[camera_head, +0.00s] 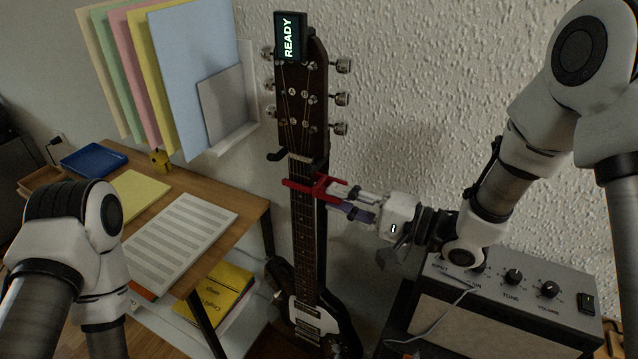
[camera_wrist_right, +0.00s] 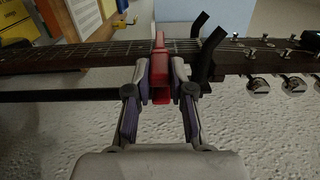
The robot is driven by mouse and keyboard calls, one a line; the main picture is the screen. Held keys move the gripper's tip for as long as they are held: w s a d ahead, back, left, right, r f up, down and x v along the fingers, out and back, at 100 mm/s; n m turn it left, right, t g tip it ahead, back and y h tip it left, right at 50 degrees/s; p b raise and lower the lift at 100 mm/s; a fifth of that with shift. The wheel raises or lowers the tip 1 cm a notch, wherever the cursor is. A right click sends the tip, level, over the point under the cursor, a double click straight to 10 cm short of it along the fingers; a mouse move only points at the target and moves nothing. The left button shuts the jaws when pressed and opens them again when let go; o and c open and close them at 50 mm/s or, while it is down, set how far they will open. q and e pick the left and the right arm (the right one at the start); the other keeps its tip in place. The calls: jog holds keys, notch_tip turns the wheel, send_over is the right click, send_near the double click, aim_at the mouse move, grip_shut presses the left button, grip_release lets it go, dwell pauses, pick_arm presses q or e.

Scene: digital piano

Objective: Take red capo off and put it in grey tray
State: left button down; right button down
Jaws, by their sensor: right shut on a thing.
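The red capo (camera_head: 306,186) sits across the neck of the upright guitar (camera_head: 306,225), just below the headstock. It also shows in the middle of the right wrist view (camera_wrist_right: 160,75), lying across the strings. My right gripper (camera_head: 340,190) comes from the right and is shut on the capo's red handle; in the right wrist view its two fingers (camera_wrist_right: 160,88) press it from both sides. The capo still touches the neck. My left arm shows at the lower left, but its gripper is out of the frame. I cannot make out a grey tray.
A black two-pronged hanger (camera_head: 277,155) holds the neck just above the capo. A grey amplifier (camera_head: 515,290) stands at the lower right. A wooden desk (camera_head: 240,205) at the left carries a blue tray (camera_head: 95,158), sheet music (camera_head: 180,240) and a yellow pad (camera_head: 137,192).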

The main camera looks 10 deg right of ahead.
jog(key=p+v, duration=0.2)
jog(key=v, duration=0.4)
dwell(0.4)
jog(key=shift+d+p, duration=0.1)
jog(key=shift+p, duration=0.2)
jog(key=shift+s+d, duration=0.25)
jog(key=shift+s+d+p, duration=0.25)
jog(key=shift+d+p, duration=0.2)
jog(key=shift+p, duration=0.1)
jog(key=shift+p+v, duration=1.7)
jog(key=shift+v, duration=0.35)
